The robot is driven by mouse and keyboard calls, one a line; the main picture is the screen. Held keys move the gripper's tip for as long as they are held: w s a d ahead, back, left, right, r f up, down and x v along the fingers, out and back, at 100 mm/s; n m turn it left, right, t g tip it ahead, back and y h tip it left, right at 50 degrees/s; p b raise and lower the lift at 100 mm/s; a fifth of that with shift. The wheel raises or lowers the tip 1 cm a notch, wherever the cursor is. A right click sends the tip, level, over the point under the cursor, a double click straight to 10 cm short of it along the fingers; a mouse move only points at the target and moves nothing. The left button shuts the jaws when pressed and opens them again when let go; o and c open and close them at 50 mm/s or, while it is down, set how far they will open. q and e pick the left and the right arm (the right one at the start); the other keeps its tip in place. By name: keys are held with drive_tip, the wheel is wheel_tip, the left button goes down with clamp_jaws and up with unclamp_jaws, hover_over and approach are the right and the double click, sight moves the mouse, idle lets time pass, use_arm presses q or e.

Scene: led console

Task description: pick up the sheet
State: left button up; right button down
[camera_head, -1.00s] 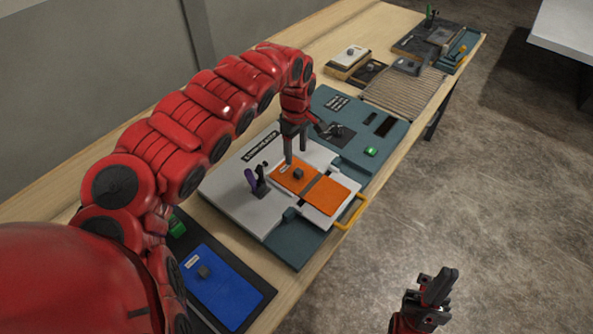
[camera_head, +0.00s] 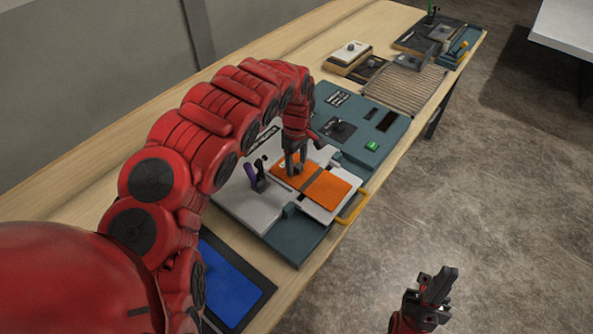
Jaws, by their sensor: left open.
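An orange sheet (camera_head: 327,190) lies flat on the white panel of the console, with a dark strip across its middle. My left gripper (camera_head: 295,170) is open and points down at the sheet's left part, where its small dark knob sits. The fingers largely hide the knob; I cannot tell whether they touch it. A blue sheet (camera_head: 228,285) lies on a dark board at the lower left, partly behind my arm. My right gripper (camera_head: 437,283) is over the floor, away from the table; whether its fingers are apart is unclear.
A purple lever (camera_head: 252,175) stands left of the orange sheet. A yellow handle (camera_head: 354,208) sticks out at the table's front edge. A teal panel with a joystick (camera_head: 338,128) and green button (camera_head: 372,145) lies behind. A ribbed mat (camera_head: 408,88) is farther back.

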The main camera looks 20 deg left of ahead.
use_arm(q)
clamp_jaws()
drive_tip(key=shift+r, duration=0.1)
idle(0.3)
